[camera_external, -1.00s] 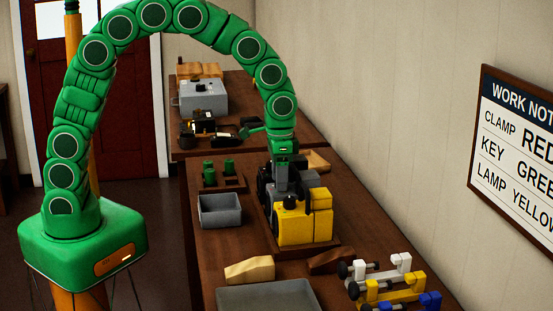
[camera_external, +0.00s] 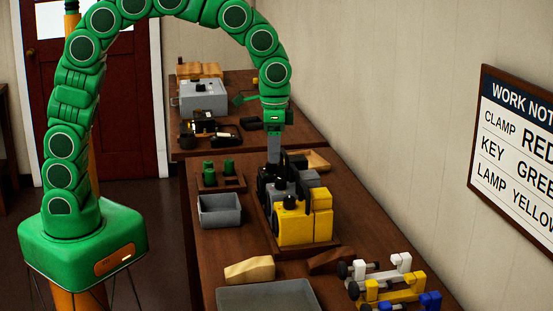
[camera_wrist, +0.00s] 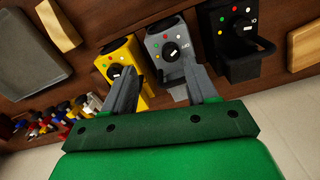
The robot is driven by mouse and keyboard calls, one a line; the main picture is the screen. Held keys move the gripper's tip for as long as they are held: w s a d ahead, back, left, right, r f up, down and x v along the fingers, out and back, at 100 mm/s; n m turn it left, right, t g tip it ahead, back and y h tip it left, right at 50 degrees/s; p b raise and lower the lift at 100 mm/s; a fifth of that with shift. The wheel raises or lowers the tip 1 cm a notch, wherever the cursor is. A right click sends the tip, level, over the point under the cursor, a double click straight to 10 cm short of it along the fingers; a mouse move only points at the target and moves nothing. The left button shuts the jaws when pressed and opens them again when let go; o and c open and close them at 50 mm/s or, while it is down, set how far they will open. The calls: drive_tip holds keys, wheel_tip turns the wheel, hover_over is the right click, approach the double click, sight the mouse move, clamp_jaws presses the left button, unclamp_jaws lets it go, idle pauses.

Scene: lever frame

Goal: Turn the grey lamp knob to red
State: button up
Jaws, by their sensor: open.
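The grey lamp box (camera_wrist: 157,43) stands between the yellow one and the black one. Its round black knob (camera_wrist: 173,52) has red, green and yellow dots near it; which dot it points to is too small to tell. In the external view the grey box (camera_external: 280,189) shows behind the yellow box. My gripper (camera_wrist: 162,67) is open, its two grey fingers spread in front of the grey box and nothing between them. In the external view my gripper (camera_external: 274,160) hangs above the row of boxes, apart from the knob.
The yellow box (camera_external: 295,226) and the black box (camera_wrist: 228,30) stand close on either side. A wall sign (camera_external: 520,150) reads clamp red, key green, lamp yellow. A grey bin (camera_external: 219,210), green cylinders (camera_external: 209,170) and coloured clamps (camera_external: 400,285) lie around.

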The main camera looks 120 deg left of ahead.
drive_tip(key=s+d+r+m, duration=0.1)
drive_tip(key=s+d, duration=0.2)
drive_tip(key=d, duration=0.5)
drive_tip(key=s+d+r+m, duration=0.1)
drive_tip(key=s+d, duration=0.3)
drive_tip(key=d, duration=0.4)
drive_tip(key=s+d+r+m+g, duration=0.1)
drive_tip(key=s+d, duration=0.3)
drive_tip(key=d, duration=0.4)
drive_tip(key=shift+s+d+r+m, duration=0.2)
drive_tip(key=shift+d+r+m, duration=0.2)
drive_tip(key=shift+m, duration=0.1)
drive_tip(key=n+t, duration=0.1)
drive_tip(key=n, duration=0.6)
approach(281, 179)
drive_tip(key=shift+s+d+f, duration=0.1)
drive_tip(key=shift+d+f, duration=0.15)
drive_tip(key=shift+d, duration=0.05)
drive_tip(key=shift+a+f, duration=0.2)
drive_tip(key=shift+a, duration=0.15)
drive_tip(key=shift+f, duration=3.85)
